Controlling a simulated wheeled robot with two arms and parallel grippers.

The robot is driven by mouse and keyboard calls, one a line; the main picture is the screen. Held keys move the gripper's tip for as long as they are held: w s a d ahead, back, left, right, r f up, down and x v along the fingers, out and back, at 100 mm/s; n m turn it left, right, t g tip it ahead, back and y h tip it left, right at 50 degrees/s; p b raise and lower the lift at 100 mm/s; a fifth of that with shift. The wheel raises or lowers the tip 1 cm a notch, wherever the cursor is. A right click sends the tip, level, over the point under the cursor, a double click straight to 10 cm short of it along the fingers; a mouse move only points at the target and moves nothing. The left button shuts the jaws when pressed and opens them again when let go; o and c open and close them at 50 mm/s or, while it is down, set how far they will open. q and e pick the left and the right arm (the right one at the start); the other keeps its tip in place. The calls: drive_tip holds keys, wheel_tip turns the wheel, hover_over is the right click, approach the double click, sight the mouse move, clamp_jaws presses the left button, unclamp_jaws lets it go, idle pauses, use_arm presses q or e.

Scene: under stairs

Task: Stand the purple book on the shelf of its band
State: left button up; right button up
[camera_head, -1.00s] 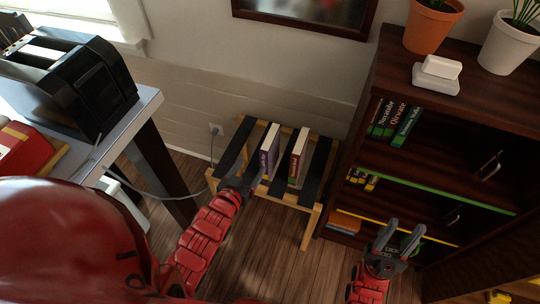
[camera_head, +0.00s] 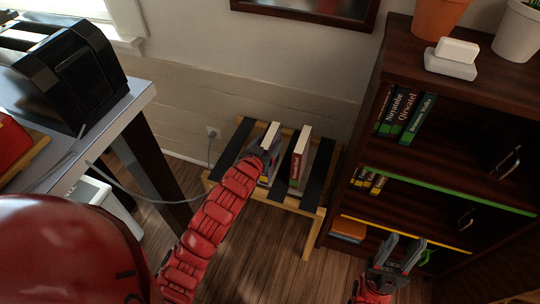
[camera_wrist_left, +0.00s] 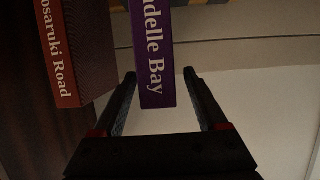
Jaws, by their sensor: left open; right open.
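The purple book (camera_head: 271,137) stands upright on a wooden rack with dark straps (camera_head: 314,209). My left gripper (camera_head: 266,158) is open at its spine and hides much of it. In the left wrist view the purple spine (camera_wrist_left: 153,55), lettered "ndelle Bay", lies between the two open fingers (camera_wrist_left: 159,75). The dark bookcase (camera_head: 450,92) stands at the right, with a green-edged shelf (camera_head: 445,190) and a yellow-edged shelf (camera_head: 400,232). I see no purple band. My right gripper (camera_head: 402,255) is open and empty before the lower bookcase.
A red-spined book (camera_head: 297,170) stands just right of the purple one; its spine reads "osaruki Road" in the left wrist view (camera_wrist_left: 60,60). Green books (camera_head: 405,113) lean on the bookcase's upper shelf. A desk (camera_head: 75,145) with a black toaster (camera_head: 75,75) stands left.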

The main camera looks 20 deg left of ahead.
use_arm(q)
drive_tip(key=shift+x, duration=1.4)
drive_tip(key=shift+r, duration=0.1)
clamp_jaws()
